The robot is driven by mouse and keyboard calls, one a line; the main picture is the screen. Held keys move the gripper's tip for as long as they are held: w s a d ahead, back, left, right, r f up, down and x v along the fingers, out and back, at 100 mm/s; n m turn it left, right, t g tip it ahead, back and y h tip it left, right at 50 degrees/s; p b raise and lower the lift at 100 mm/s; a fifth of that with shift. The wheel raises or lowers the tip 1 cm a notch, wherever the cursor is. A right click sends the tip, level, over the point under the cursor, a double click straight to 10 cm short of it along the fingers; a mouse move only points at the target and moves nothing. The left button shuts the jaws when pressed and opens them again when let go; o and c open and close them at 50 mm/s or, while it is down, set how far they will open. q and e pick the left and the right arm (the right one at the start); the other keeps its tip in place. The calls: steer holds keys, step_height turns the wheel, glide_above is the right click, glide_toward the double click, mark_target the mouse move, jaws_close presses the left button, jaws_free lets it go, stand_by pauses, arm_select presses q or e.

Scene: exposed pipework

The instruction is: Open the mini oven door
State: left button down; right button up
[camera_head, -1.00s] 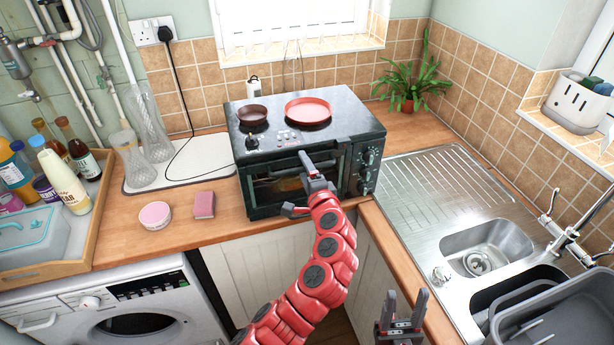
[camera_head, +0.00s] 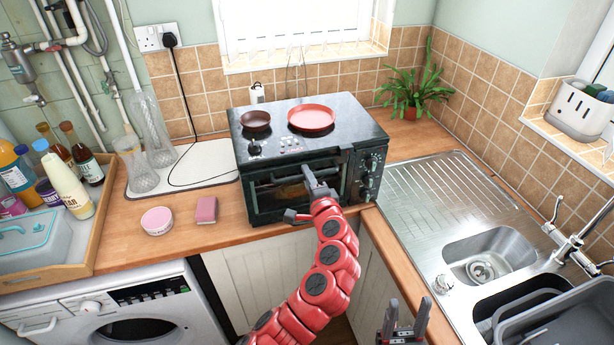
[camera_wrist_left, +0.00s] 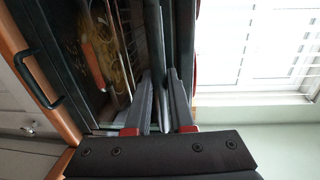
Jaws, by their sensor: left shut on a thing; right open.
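The black mini oven (camera_head: 350,130) stands on the wooden counter, its door (camera_head: 268,197) facing front with a glass window. Food and a rack show behind the glass, also in the left wrist view (camera_wrist_left: 100,50). My left gripper (camera_head: 300,186) is at the door front. In the left wrist view, its fingers (camera_wrist_left: 160,105) are on both sides of the grey door handle bar (camera_wrist_left: 154,45), shut on it. The door looks nearly upright; I cannot tell if it is slightly ajar. My right gripper (camera_head: 404,318) is open and empty, low in front of the counter.
A red plate (camera_head: 311,118) and a dark bowl (camera_head: 255,121) sit on the oven top. A pink sponge (camera_head: 206,210) and a round tin (camera_head: 157,220) lie left of the oven. The sink (camera_head: 490,250) is at right, a bottle tray (camera_head: 100,215) at far left.

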arm_select(q)
steer(key=s+d+f+b, duration=0.2)
steer(key=s+f+b, duration=0.1)
steer(key=s, duration=0.4)
steer(key=shift+s+d+f+b, duration=0.2)
steer(key=shift+s+f+b, duration=0.2)
steer(key=shift+f, duration=0.2)
stand_by(0.4)
steer(key=shift+c, duration=0.8)
jaws_free()
steer(key=shift+r, duration=0.1)
steer(key=shift+s+d, duration=0.1)
